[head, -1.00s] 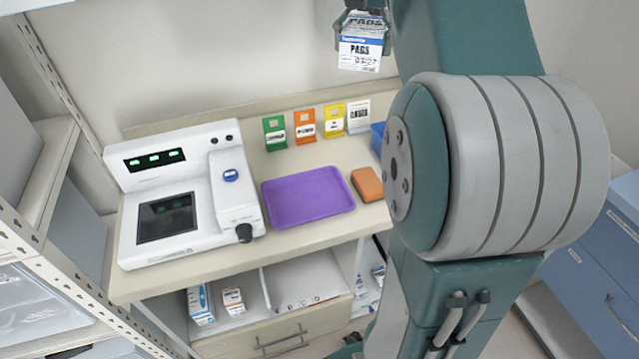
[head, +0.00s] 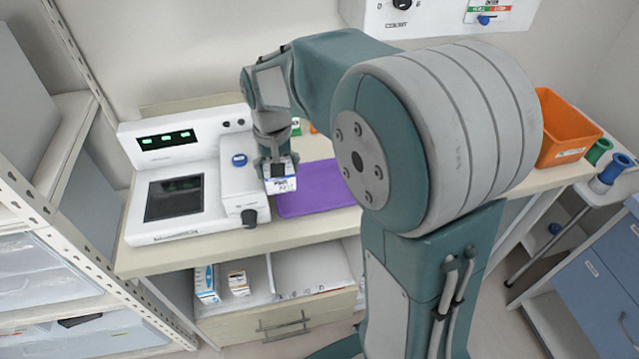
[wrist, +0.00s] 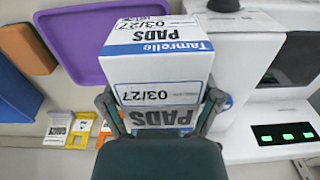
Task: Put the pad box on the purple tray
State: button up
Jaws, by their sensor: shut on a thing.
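The pad box (head: 280,184) is white and blue, with "PADS" and "03/27" printed on it. My gripper (head: 277,166) is shut on it and holds it in front of the left edge of the purple tray (head: 318,190), beside the white machine. In the wrist view the box (wrist: 158,65) sits between the two fingers of my gripper (wrist: 160,103), and the purple tray (wrist: 85,40) shows behind it to the left. The visible part of the tray is bare. My arm hides its right part in the head view. I cannot tell the box's height above the tray.
A white machine (head: 155,195) with a dark screen stands close on the left. In the wrist view an orange-brown block (wrist: 30,50) lies by the tray, with coloured label cards (wrist: 78,130) near the wall. An orange bin (head: 565,130) stands at the right.

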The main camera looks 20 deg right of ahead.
send_over(316, 190)
notch_tip(316, 190, down, 8)
jog(key=shift+a+r, duration=0.1)
jog(key=shift+r, duration=0.1)
jog(key=shift+w+f, duration=0.1)
jog(key=shift+f, duration=1.85)
jog(key=o, duration=1)
jog(key=shift+d+f, duration=0.1)
jog(key=shift+d, duration=0.1)
jog(key=shift+c, duration=0.2)
